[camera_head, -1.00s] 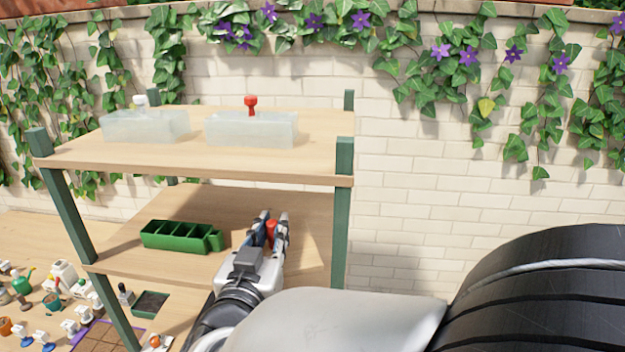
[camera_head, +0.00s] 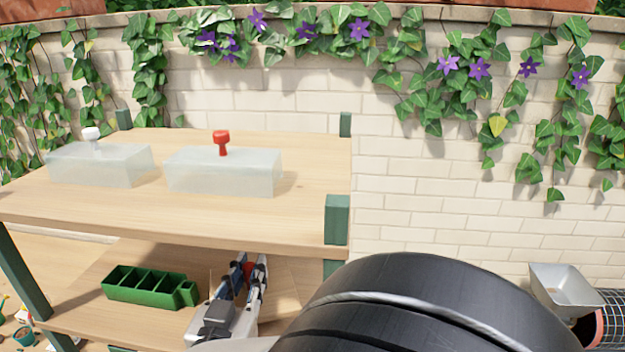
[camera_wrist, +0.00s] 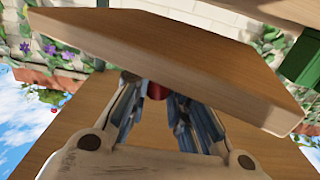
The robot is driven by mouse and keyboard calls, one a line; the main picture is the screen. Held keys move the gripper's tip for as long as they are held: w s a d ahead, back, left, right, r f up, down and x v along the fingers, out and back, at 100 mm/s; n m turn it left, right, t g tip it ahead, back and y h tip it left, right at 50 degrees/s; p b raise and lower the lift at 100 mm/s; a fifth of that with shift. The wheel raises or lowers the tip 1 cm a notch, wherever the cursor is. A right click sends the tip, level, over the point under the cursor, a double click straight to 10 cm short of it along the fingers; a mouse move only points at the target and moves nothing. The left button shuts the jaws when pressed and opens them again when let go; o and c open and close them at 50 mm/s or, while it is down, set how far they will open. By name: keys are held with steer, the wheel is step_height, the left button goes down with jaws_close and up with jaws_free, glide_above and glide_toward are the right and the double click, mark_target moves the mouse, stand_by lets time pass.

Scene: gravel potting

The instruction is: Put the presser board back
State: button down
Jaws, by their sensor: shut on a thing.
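The presser board is a flat wooden slab (camera_wrist: 170,55) with a red handle (camera_wrist: 157,90), filling much of the wrist view, which appears upside down. My gripper (camera_wrist: 160,100) is shut on the red handle. In the head view, my gripper (camera_head: 253,270) is between the two shelf levels, over the lower shelf (camera_head: 85,318), with the red handle (camera_head: 247,269) between its fingers. The slab is hard to pick out from the shelf wood there. I cannot tell whether it touches the shelf.
A green divided tray (camera_head: 150,288) stands on the lower shelf, left of my gripper. The upper shelf (camera_head: 110,215) overhangs it and carries two translucent blocks, one with a white knob (camera_head: 98,167), one with a red knob (camera_head: 223,172). A green post (camera_head: 337,220) stands at right.

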step_height(320, 180, down, 3)
steer(key=shift+r, duration=0.1)
steer(key=shift+w, duration=0.1)
steer(key=shift+b, duration=0.3)
steer(key=shift+f, duration=0.35)
steer(key=c, duration=1.5)
jaws_free()
